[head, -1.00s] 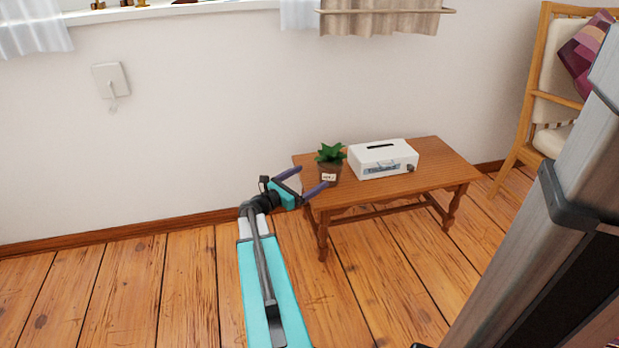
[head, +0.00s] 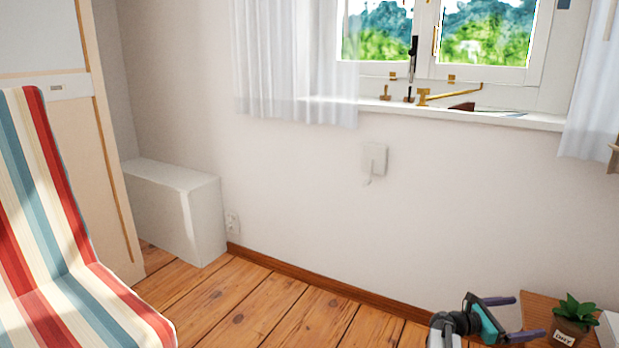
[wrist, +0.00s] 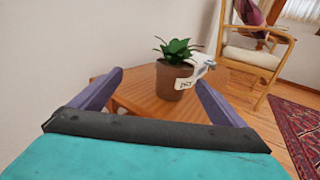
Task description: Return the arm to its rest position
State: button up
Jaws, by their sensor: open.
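My gripper (head: 513,318) is at the lower right of the head view, in front of the left end of a small wooden table (head: 541,303). Its two purple fingers are spread apart with nothing between them that they touch. In the wrist view the open fingers (wrist: 160,95) frame a potted plant (wrist: 176,75) standing upright on the table beyond them. The same plant also shows in the head view (head: 573,322), just right of the fingers. Most of my arm is below the head view's edge.
A white box (head: 608,328) stands beside the plant, mostly cut off. A striped chair (head: 65,270) is at left, with a white block (head: 180,205) behind it. A window sill (head: 450,112) is above. Bare floor (head: 260,310) lies between. The wrist view shows a wooden armchair (wrist: 252,62) and red rug (wrist: 297,130).

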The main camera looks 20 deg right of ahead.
jog(key=w+a+n+t+y+p, duration=0.1)
jog(key=w+a+n+t+p, duration=0.1)
jog(key=w+a+p, duration=0.65)
jog(key=w+a+n+t+y+p, duration=0.15)
jog(key=w+a+t+p, duration=0.35)
jog(key=a, duration=0.6)
jog(key=s+a+f+m+g+y+p, duration=0.1)
jog(key=s+a+f+y+p, duration=0.1)
jog(key=a+p, duration=0.5)
jog(key=s+a+f+m+g+y+p, duration=0.15)
jog(key=a+p, duration=0.25)
jog(key=a, duration=0.7)
jog(key=s+a+f+m+g+y+p, duration=0.1)
jog(key=s+a+m+y+p, duration=0.1)
jog(key=s+a+m, duration=0.3)
jog(key=s+a+f+m+g+y+p, duration=0.1)
jog(key=s+a+m+y, duration=0.4)
jog(key=a, duration=0.9)
jog(key=s+a+f+m+g+y+p, duration=0.1)
jog(key=s+a+m+y+p, duration=0.3)
jog(key=s+a, duration=0.4)
jog(key=shift+s+a+f+m+g+p, duration=0.2)
jog(key=shift+s+a+m+g+p, duration=0.15)
jog(key=shift+a+m+g, duration=0.6)
jog(key=shift+a+n+t, duration=0.2)
jog(key=shift+n+t, duration=0.05)
jog(key=shift+t, duration=0.05)
